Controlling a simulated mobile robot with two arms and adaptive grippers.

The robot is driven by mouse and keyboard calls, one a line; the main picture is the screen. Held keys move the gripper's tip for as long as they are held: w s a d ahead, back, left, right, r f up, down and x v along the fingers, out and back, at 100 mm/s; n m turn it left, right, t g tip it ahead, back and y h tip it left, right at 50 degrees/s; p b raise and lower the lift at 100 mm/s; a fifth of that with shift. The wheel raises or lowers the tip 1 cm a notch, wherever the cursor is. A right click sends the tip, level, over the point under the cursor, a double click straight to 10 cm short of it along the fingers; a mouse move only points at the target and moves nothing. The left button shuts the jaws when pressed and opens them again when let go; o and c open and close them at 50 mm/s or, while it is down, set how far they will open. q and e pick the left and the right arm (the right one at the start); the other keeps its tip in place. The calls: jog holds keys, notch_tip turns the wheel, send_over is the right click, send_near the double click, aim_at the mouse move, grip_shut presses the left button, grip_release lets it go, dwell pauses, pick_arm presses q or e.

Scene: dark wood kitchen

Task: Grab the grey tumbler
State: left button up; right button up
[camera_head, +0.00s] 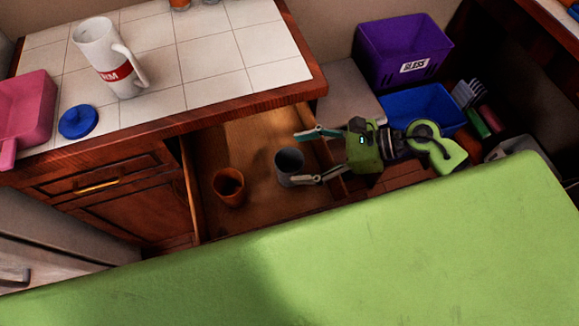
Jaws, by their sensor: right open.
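The grey tumbler (289,167) stands upright in an open wooden drawer (245,135) below the tiled counter. My right gripper (305,157) reaches in from the right, level and open. Its two pale fingers lie at the tumbler's right side, one beyond its far edge and one near its lower right. I cannot tell whether a finger touches it. The tumbler is not clasped. My left gripper is not in view.
An orange-brown cup (229,187) stands in the drawer left of the tumbler. The tiled counter (215,65) above holds a white mug (101,58), a blue lid (78,122) and a pink bin (28,108). Purple (403,48) and blue (424,103) bins stand right. A green surface (400,250) fills the foreground.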

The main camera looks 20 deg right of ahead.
aim_at(276, 162)
jog(key=shift+p+x, duration=0.4)
jog(key=shift+x, duration=1.6)
jog(key=shift+s+d+f, duration=0.1)
jog(key=c, duration=1.2)
jog(key=shift+c, duration=0.2)
